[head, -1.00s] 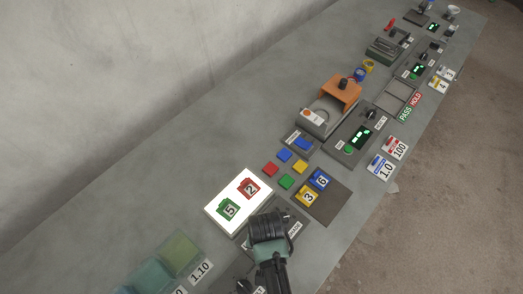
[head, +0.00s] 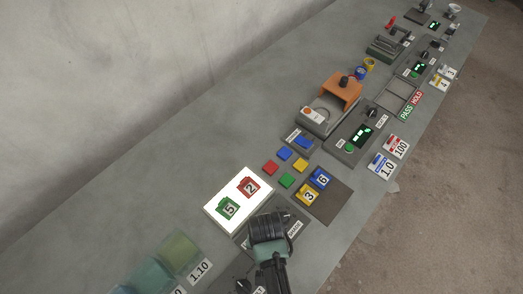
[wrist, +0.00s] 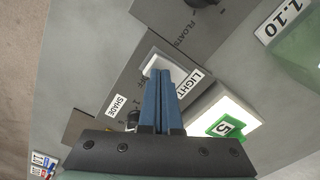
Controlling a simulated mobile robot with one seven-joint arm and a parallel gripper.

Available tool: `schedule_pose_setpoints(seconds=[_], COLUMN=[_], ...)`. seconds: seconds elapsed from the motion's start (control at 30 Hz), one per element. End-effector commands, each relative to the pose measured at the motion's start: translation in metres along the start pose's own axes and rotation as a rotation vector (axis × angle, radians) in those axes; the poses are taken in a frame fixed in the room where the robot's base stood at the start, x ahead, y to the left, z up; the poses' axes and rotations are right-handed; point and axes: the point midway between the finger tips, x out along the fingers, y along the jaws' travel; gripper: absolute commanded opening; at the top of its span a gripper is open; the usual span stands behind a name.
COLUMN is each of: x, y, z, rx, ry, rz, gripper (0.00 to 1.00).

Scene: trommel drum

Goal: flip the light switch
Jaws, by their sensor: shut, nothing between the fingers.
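The light switch (wrist: 172,66) is a pale rocker on a grey panel, beside a LIGHT label (wrist: 190,84) in the wrist view. My gripper (wrist: 161,74) is shut and empty; its two blue fingers lie together. Their tips are over or against the switch's lower part, and contact cannot be told. In the head view my wrist (head: 268,232) covers much of the panel and hides the switch. The light box (head: 213,212) beside it has a bright white top with a green 5 tile (head: 228,208) and a red 2 tile (head: 249,186).
A SHADE label (wrist: 117,106) and a dark knob are near my fingers. A FLOATS panel (wrist: 185,25) lies beyond. Yellow and blue numbered blocks (head: 309,195) sit on a dark mat right of the light box. Greenish translucent blocks (head: 180,250) stand at lower left. Orange-topped equipment (head: 341,90) stands farther along.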

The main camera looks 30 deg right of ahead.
Motion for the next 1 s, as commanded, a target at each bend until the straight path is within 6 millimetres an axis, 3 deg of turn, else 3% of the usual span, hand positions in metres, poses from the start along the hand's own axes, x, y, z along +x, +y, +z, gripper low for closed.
schedule_pose_setpoints(seconds=[0.8,1.0], x=[0.013,0.007], y=[0.000,0.000], z=[0.000,0.000], rx=[0.000,0.000], ry=[0.001,0.001], rz=[-0.001,-0.001], gripper=[0.00,0.00])
